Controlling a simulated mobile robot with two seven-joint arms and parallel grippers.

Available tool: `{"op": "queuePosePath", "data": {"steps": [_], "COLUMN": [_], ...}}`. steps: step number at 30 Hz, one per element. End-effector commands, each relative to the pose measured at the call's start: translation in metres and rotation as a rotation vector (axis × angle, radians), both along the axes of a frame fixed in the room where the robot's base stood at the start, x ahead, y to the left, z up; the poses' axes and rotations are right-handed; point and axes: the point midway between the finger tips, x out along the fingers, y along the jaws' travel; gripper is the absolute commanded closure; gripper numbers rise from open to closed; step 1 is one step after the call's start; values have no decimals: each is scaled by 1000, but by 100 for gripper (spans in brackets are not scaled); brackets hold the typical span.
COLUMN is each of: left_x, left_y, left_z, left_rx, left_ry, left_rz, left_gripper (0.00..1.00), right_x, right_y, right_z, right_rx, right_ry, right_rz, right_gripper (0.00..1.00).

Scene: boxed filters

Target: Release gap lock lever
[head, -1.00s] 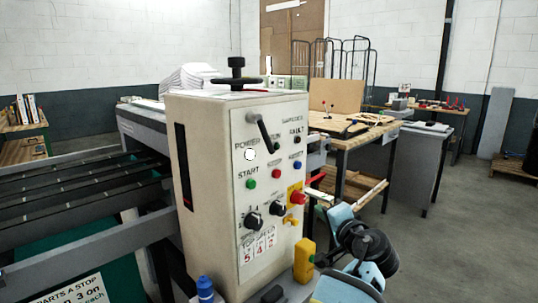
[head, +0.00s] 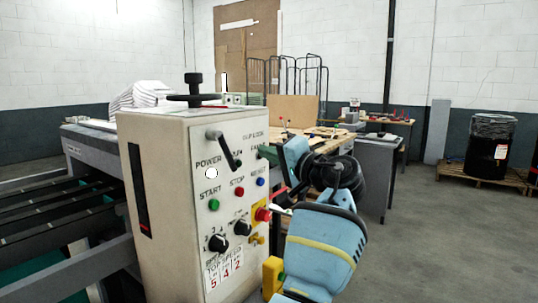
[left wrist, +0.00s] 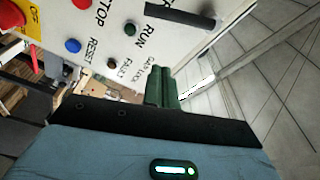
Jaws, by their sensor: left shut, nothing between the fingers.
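The lever (head: 226,153) is a dark bar on the upper part of the pale control box front. It slants down to the right from its upper end, over the POWER and RUN labels. In the left wrist view the dark bar (left wrist: 181,16) crosses the top. My left gripper (head: 265,152) is at the right edge of the panel, right of the lever and apart from it. Its green fingers (left wrist: 160,76) are shut and empty, close to the GAP LOCK label. My blue wrist hides part of the bench behind. My right gripper is not in view.
The control box (head: 165,180) carries a red stop button (head: 262,214), coloured push buttons and two black knobs (head: 242,227). A black handwheel (head: 197,98) stands on top. Behind are workbenches and a grey cabinet (head: 378,165). The floor (head: 440,245) at right is clear.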

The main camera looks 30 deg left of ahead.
Motion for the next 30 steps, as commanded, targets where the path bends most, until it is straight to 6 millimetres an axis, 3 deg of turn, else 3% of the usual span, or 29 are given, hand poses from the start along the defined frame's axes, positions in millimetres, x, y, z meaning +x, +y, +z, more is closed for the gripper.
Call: {"op": "queuePosePath", "data": {"steps": [3,12,21,30], "left_x": [5,17,-8,-19], "left_y": [23,68,63,63], "left_z": [5,8,-4,-9], "left_rx": [0,-1,-2,0], "left_ry": [-1,-3,-2,-1], "left_rz": [2,-2,-3,-1], "left_gripper": [100,100,100,100], "right_x": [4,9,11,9], "right_y": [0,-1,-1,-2], "right_z": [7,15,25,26], "right_rx": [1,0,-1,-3], "right_ry": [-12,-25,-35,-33], "right_rz": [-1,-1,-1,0], "right_gripper": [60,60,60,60]}}
